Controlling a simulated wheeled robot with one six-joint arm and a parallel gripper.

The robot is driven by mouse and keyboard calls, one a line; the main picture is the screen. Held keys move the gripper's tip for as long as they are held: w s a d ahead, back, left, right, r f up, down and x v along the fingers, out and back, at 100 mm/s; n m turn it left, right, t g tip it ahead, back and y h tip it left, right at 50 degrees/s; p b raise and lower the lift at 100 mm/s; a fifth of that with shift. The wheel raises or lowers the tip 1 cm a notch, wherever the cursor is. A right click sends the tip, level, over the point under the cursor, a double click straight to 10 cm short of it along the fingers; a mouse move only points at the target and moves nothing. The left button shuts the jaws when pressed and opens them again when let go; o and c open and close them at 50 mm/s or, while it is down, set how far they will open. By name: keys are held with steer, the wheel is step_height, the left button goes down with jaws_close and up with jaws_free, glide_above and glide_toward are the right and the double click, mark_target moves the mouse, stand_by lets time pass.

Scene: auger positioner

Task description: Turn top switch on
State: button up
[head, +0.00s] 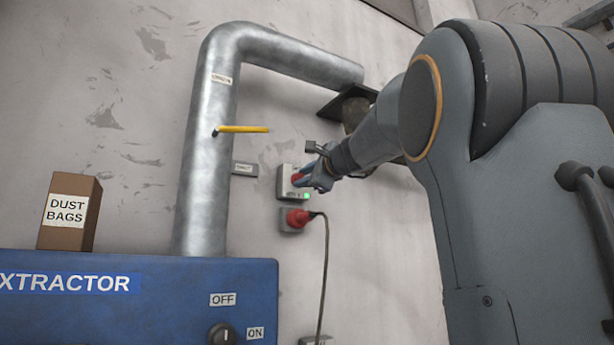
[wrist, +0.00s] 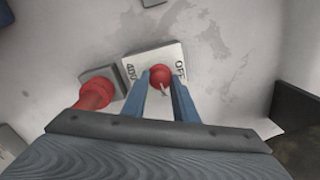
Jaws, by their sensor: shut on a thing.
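The top switch is a pale wall box (head: 287,189) with a red knob (head: 297,178) and a lit green lamp (head: 306,196). In the wrist view the switch box (wrist: 145,57) carries "OFF" on the right and a marking that looks like "400" on the left. My gripper (head: 308,177) is at the box, its blue fingers on either side of the red knob (wrist: 159,73), shut on it. A small pale mark shows on the knob's near side. The fingers partly hide the knob in the head view.
Just below the switch, a red plug (head: 297,218) sits in a wall socket with a cable hanging down; it also shows in the wrist view (wrist: 95,93). A metal duct (head: 207,150) with a yellow handle (head: 243,129) stands left. A blue extractor (head: 150,315) is below.

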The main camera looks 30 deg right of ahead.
steer(key=shift+m, duration=0.5)
steer(key=o, duration=1.1)
steer(key=shift+c, duration=0.2)
steer(key=shift+s, duration=0.1)
steer(key=s+b, duration=0.2)
steer(key=s, duration=0.5)
steer(key=shift+s+f, duration=0.15)
steer(key=shift+s, duration=0.2)
steer(key=shift+d, duration=0.1)
